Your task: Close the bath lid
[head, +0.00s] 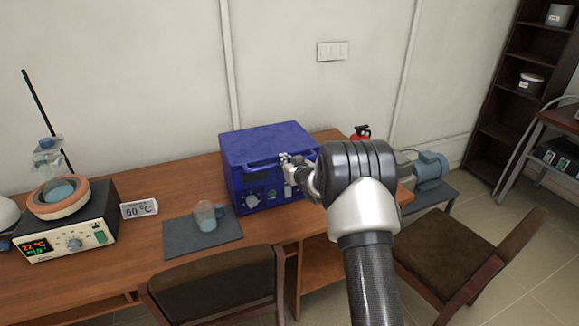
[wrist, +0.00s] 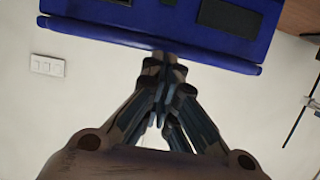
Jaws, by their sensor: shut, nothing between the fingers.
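The blue bath (head: 240,185) is a box on the wooden desk, with a dial and dark panels on its front. Its lid (head: 265,138) looks flat on top of the box in the head view; I cannot tell whether a small gap remains. A blue bar runs along the upper front edge, and it also shows in the wrist view (wrist: 90,32). My gripper (head: 286,160) is shut and empty at the front upper edge of the bath, right of its middle. In the wrist view the fingertips (wrist: 165,60) are close to the bar; contact is unclear.
A beaker (head: 207,217) stands on a dark mat (head: 180,243) left of the bath. A hotplate (head: 70,235) with a bowl and a 60 °C sign (head: 139,209) are farther left. Chairs (head: 215,290) stand at the desk front. A blue pump (head: 431,168) is at right.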

